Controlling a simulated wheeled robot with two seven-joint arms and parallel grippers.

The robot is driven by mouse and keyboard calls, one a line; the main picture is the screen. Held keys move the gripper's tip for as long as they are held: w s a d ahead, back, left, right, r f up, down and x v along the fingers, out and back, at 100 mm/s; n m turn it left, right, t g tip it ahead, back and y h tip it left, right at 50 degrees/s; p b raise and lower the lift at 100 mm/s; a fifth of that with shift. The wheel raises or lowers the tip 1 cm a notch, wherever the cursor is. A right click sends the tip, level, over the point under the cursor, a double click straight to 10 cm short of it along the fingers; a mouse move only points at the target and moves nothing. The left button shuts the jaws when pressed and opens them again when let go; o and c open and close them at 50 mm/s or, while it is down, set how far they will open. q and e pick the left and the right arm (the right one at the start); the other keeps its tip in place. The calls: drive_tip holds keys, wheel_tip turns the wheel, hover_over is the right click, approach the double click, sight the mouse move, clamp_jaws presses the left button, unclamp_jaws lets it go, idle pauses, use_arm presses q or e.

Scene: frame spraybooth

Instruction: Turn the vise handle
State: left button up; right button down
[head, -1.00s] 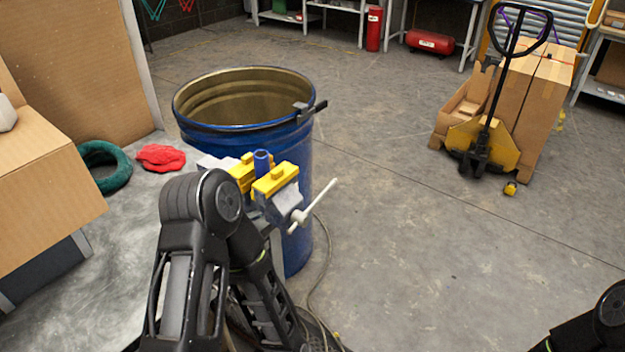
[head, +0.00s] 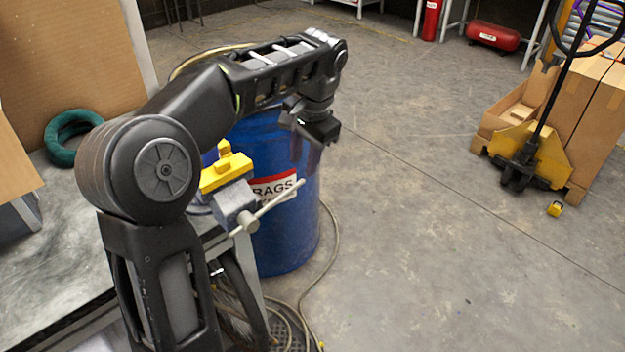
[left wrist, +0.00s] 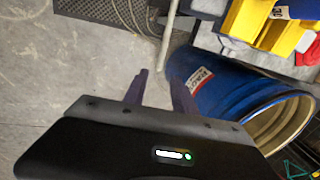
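The vise (head: 236,203) has yellow jaws (head: 226,172) and a grey body, and sits at the bench corner. Its pale handle bar (head: 270,207) slants up to the right from the screw end. In the left wrist view the handle (left wrist: 170,36) runs down from the top edge, and the yellow jaws (left wrist: 262,18) are at the upper right. My left gripper (head: 305,160) points down, above and just beyond the handle's upper end. Its fingers (left wrist: 159,82) are apart with nothing between them. My left arm hides part of the vise. My right gripper is not in view.
A blue barrel labelled RAGS (head: 290,232) stands just behind the vise. The bench top (head: 60,262) lies to the left, with green rings (head: 68,135). A cable (head: 328,262) lies on the floor.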

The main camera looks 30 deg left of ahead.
sight(299, 182)
use_arm(q)
drive_tip(key=x, duration=0.8)
drive_tip(key=shift+s, duration=0.4)
clamp_jaws()
idle(1.4)
